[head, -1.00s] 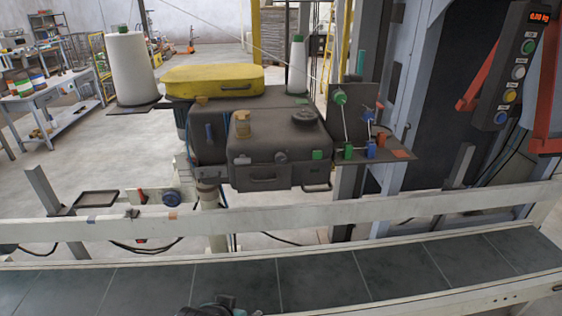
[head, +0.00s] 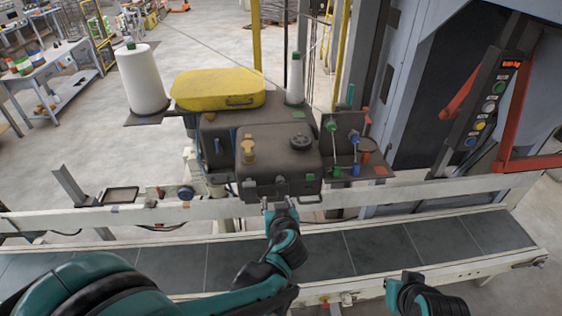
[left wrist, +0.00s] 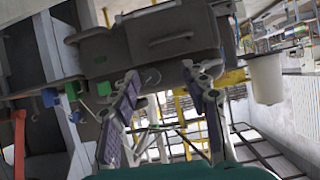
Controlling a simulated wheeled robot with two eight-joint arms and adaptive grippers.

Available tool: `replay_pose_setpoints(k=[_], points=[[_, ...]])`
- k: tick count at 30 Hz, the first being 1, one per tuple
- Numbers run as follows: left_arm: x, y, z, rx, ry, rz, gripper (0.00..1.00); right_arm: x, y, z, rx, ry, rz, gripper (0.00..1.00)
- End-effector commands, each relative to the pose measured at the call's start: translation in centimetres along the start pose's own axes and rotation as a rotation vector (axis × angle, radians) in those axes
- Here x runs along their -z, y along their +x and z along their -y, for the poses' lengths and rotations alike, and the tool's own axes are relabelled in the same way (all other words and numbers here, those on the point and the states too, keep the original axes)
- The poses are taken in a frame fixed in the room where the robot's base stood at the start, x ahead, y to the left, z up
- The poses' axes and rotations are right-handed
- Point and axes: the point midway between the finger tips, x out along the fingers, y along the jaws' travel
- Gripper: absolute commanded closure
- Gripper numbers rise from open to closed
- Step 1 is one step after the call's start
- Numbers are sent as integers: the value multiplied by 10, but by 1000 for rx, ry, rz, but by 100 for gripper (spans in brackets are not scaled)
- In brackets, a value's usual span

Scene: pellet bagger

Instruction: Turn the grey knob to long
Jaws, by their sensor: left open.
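The grey knob, a dark round dial (head: 301,141), sits on top of the dark sewing head (head: 268,160), at its right. Its pointer and any marks are too small to read. My left gripper (head: 279,203) is in front of the head's lower front face, below the knob and apart from it. In the left wrist view the left gripper's fingers (left wrist: 162,78) are spread with nothing between them, and the head (left wrist: 150,42) shows beyond them. The knob cannot be made out there. My right arm's end (head: 408,285) is low at the right, over the conveyor's near edge; its finger state is unclear.
A tan knob (head: 248,150) stands left of the grey one. A yellow cover (head: 218,88) and white thread cones (head: 143,80) are behind. A bracket with coloured parts (head: 352,150) is close at the right. A pale rail (head: 385,200) and the conveyor (head: 375,248) run below.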

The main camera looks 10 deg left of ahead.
Motion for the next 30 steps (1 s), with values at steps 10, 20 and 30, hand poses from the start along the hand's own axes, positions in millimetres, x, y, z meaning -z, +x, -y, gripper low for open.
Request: replay_pose_setpoints(k=[10,20,30], points=[[27,6,-22,-14,-33,-75,54,16,-23,0,0,0,0,100],[30,59,-21,-14,-34,-74,54,15,-22,0,0,0,0,100],[32,74,-22,-15,-31,-73,54,15,-22,0,0,0,0,100]])
